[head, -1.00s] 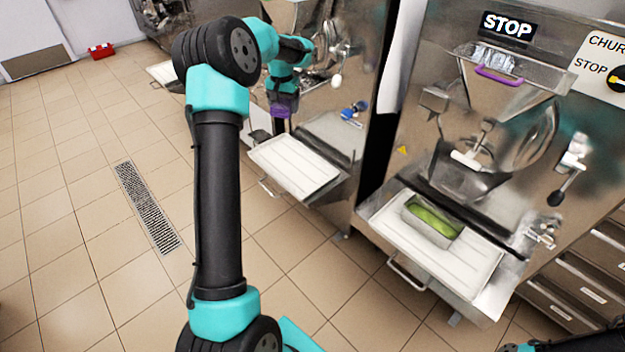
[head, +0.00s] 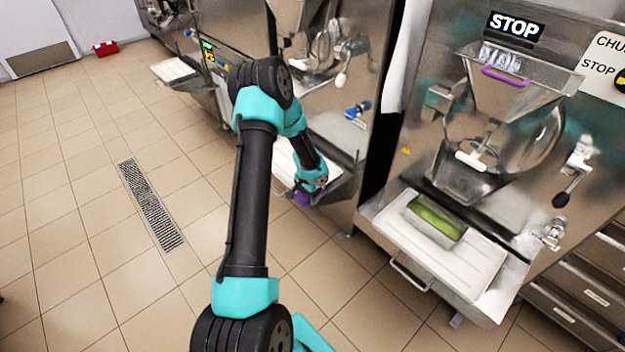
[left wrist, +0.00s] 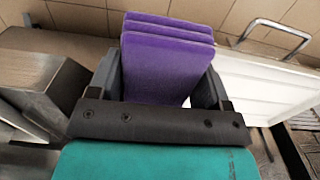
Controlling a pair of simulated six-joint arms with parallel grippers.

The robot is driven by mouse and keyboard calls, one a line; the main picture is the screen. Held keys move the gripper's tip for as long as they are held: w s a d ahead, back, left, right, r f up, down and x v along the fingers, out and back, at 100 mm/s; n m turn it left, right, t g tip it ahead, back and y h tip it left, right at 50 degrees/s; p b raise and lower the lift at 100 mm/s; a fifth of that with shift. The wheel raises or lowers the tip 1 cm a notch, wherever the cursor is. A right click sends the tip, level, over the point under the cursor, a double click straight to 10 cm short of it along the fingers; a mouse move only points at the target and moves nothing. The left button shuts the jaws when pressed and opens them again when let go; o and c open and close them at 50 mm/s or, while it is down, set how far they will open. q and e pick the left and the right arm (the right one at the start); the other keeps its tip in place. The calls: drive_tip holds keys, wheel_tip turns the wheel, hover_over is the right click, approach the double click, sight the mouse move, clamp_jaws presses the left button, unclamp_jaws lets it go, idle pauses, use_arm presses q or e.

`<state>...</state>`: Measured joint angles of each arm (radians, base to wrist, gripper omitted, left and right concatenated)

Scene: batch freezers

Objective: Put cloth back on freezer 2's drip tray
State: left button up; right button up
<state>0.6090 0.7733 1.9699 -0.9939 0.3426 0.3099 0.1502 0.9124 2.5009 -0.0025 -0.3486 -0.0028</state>
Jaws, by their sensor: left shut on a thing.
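My left gripper (head: 308,189) is shut on a folded purple cloth (left wrist: 168,65), which sits between the fingers in the left wrist view (left wrist: 160,85). In the head view, the cloth (head: 302,198) shows only as a small purple patch below the gripper, near the front of the middle freezer's white drip tray (head: 284,160). My arm hides much of that tray. In the left wrist view, the white tray (left wrist: 262,88) lies to the right of the cloth. I cannot tell whether the cloth touches it. My right gripper is out of view.
The right freezer's drip tray (head: 475,262) bears a metal pan (head: 436,220) with green contents. A metal handle (left wrist: 275,35) stands at the tray edge in the left wrist view. A blue-handled part (head: 357,109) sits on the middle freezer's front.

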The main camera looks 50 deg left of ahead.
use_arm(q)
drive_tip(key=shift+s+d+f, duration=0.25)
drive_tip(key=shift+d+f, duration=0.15)
drive_tip(key=shift+d, duration=0.05)
drive_tip(key=shift+w+a, duration=0.1)
drive_tip(key=w+a, duration=0.3)
drive_tip(key=a, duration=0.1)
drive_tip(key=w+a+f, duration=0.1)
drive_tip(key=w+a, duration=0.6)
drive_tip(key=shift+a+f, duration=0.2)
drive_tip(key=shift+a, duration=0.1)
drive_tip(key=shift+w+a, duration=0.1)
drive_tip(key=shift+w+a+f, duration=0.1)
drive_tip(key=shift+f, duration=1.7)
drive_tip(key=shift+f, duration=0.15)
